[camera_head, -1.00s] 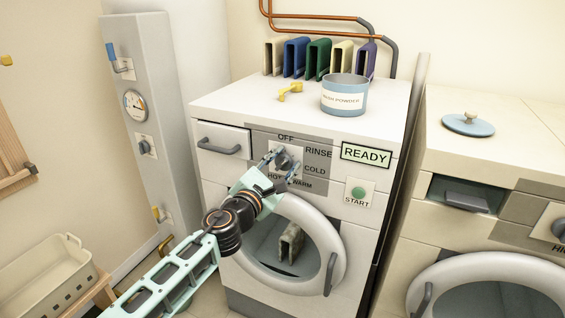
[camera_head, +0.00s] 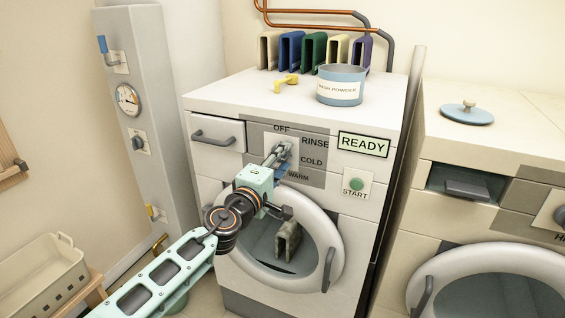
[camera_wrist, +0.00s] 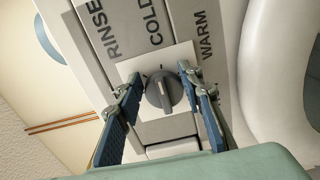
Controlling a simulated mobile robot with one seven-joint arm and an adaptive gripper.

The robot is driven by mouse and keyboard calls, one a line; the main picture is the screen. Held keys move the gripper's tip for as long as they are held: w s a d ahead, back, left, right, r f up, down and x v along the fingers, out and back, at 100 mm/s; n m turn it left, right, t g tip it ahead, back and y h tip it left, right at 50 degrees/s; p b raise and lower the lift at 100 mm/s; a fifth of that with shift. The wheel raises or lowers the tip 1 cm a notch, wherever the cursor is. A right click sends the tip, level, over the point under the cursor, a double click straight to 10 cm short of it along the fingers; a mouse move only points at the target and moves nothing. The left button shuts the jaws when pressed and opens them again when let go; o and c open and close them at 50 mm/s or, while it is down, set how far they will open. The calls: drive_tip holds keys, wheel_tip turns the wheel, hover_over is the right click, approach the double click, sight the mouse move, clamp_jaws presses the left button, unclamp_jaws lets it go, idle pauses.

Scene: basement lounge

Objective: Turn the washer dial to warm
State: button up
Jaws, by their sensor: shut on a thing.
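The washer dial (camera_wrist: 163,92) is a round grey knob on a pale square plate, with a light stripe across it. In the wrist view the stripe runs nearly upright; one end is toward the COLD label (camera_wrist: 153,24), but I cannot tell which end is the pointer. The WARM label (camera_wrist: 204,36) is right of COLD there. My gripper (camera_wrist: 160,88) has one blue finger on each side of the dial, shut on it. In the head view my gripper (camera_head: 276,160) reaches the panel and hides much of the dial and part of the WARM label (camera_head: 298,176).
The READY display (camera_head: 363,145) and the green START button (camera_head: 356,185) are right of the dial. The round washer door (camera_head: 329,240) is below. A wash powder tub (camera_head: 340,88) and a yellow object (camera_head: 287,83) stand on top.

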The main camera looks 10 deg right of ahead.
drive_tip(key=m+b, duration=0.1)
drive_tip(key=m, duration=0.2)
drive_tip(key=f+m+b, duration=0.1)
drive_tip(key=m+b, duration=0.1)
drive_tip(key=m, duration=0.1)
drive_tip(key=shift+w+a+f, duration=0.1)
drive_tip(key=shift+a+f, duration=0.05)
drive_tip(key=shift+f, duration=0.05)
drive_tip(key=m, duration=0.1)
drive_tip(key=m+b, duration=0.1)
drive_tip(key=m, duration=0.1)
drive_tip(key=m+b, duration=0.1)
drive_tip(key=m, duration=0.1)
drive_tip(key=shift+w+a+f, duration=0.15)
drive_tip(key=shift+a, duration=0.1)
drive_tip(key=shift+m, duration=0.3)
drive_tip(key=o, duration=1.2)
drive_tip(key=shift+c, duration=0.2)
drive_tip(key=shift+a, duration=0.1)
drive_tip(key=v, duration=1.2)
